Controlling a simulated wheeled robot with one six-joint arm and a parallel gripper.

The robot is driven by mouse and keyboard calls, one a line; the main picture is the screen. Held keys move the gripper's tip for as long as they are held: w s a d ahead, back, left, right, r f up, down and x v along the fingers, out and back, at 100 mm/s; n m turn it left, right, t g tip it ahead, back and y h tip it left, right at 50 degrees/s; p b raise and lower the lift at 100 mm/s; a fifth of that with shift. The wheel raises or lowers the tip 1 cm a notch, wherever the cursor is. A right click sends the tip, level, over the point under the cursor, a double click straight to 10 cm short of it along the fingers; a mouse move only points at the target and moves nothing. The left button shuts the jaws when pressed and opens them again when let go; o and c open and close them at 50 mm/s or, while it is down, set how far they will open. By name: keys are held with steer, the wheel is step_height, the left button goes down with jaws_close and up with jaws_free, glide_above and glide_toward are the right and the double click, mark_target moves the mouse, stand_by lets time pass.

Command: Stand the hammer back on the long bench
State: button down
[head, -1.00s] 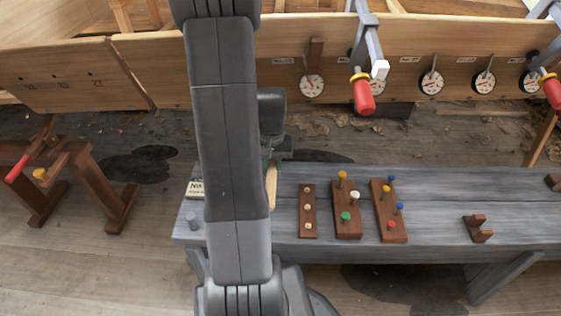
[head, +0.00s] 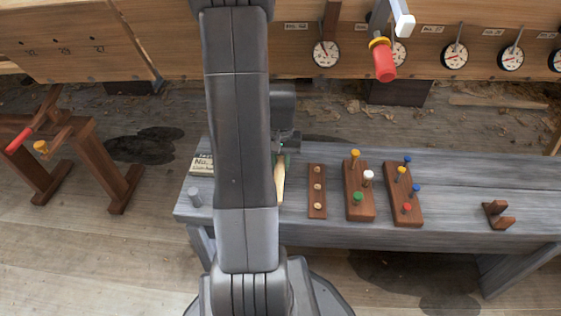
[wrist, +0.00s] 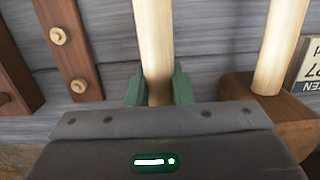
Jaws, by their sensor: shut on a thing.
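The hammer's pale wooden handle (head: 280,182) shows beside my arm in the head view, over the left part of the long grey bench (head: 455,190). In the wrist view the handle (wrist: 154,40) runs up from between the green fingers of my gripper (wrist: 158,92). My gripper (head: 283,150) is shut on it; in the head view my arm partly covers it. The hammer's head is not visible, and I cannot tell whether the hammer touches the bench. A second pale handle (wrist: 280,45) stands at a brown wooden block (wrist: 250,88) in the wrist view.
A brown strip with pale pegs (head: 317,190) lies just right of the handle. Two brown boards with coloured pegs (head: 360,190) (head: 404,195) and a brown cradle (head: 498,214) lie farther right. A label card (head: 202,165) and a grey peg (head: 194,196) are at the left end.

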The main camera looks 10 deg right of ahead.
steer(key=shift+f+b, duration=0.35)
steer(key=shift+f, duration=0.1)
stand_by(0.3)
steer(key=c, duration=1.2)
jaws_free()
step_height(320, 180, up, 8)
steer(key=p, duration=0.7)
steer(key=shift+r, duration=0.15)
